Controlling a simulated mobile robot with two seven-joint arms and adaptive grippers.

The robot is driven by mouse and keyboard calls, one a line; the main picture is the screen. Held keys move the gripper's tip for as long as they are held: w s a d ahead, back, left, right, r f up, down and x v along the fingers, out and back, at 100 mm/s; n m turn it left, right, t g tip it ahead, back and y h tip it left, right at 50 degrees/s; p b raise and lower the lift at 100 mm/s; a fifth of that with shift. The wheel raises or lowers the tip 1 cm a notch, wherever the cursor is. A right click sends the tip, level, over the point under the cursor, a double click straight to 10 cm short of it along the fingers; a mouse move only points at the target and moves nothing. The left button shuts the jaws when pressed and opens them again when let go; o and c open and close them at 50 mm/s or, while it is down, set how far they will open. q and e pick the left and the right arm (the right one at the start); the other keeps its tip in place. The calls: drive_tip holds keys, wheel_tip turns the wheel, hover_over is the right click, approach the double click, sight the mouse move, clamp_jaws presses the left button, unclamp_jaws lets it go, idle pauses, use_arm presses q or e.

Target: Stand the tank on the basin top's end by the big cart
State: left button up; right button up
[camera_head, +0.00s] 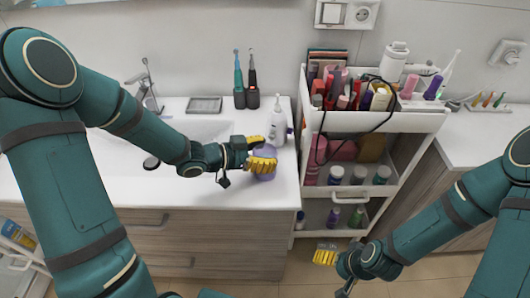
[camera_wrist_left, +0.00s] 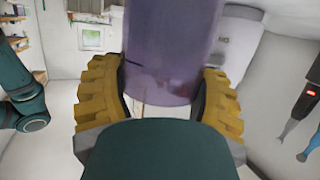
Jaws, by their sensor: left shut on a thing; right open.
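The tank is a translucent purple container. In the head view the tank (camera_head: 264,174) is at the right end of the white basin top (camera_head: 283,190), by the big cart. My left gripper (camera_head: 262,152) is shut on it from the left, and fingers hide part of it. In the left wrist view the tank (camera_wrist_left: 170,50) fills the space between both yellow fingers. I cannot tell whether its base touches the surface. My right gripper (camera_head: 325,254) is open and empty, low in front of the big cart (camera_head: 405,121).
A white pump bottle (camera_head: 277,125) stands just behind the tank. Two electric toothbrushes (camera_head: 245,95) and a grey soap dish (camera_head: 204,105) are at the back. The faucet (camera_head: 147,88) is at the left. The cart holds many bottles, and a black cable (camera_head: 372,80) hangs over its front.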

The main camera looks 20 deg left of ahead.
use_arm(q)
drive_tip(key=o, duration=1.4)
drive_tip(key=shift+f, duration=0.15)
drive_tip(key=shift+c, duration=0.2)
drive_tip(key=shift+r, duration=0.3)
drive_tip(key=p+v, duration=0.2)
drive_tip(key=v, duration=1)
drive_tip(key=shift+p, duration=0.35)
drive_tip(key=shift+s+d+f, duration=0.1)
